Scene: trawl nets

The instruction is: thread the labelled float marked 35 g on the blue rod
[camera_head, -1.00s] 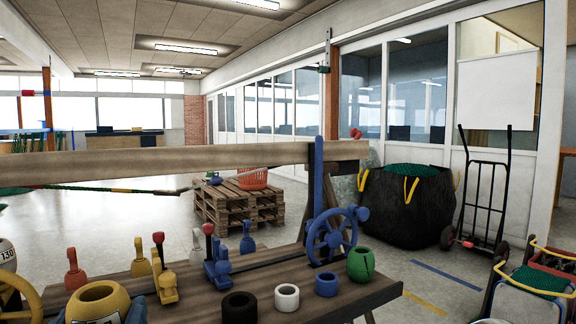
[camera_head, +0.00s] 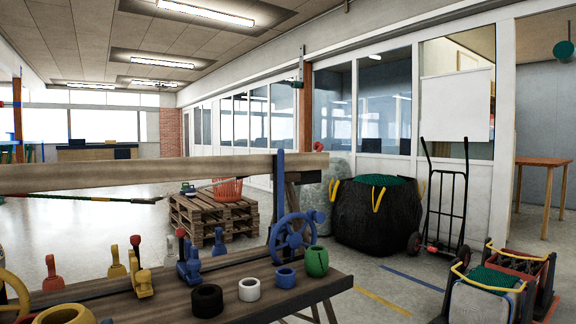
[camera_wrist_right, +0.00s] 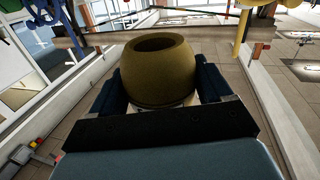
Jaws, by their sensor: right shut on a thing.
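My right gripper (camera_wrist_right: 160,95) is shut on an olive-yellow float (camera_wrist_right: 160,80), a rounded barrel with a wide hole facing up. Its dark fingers sit on either side of the float. My left gripper is not in view.
The wooden bench (camera_head: 325,285) holds a black ring (camera_head: 207,301), a white ring (camera_head: 249,290), a blue ring (camera_head: 285,277), a green float (camera_head: 316,261) and several clamps. The beam (camera_head: 130,172) crosses behind.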

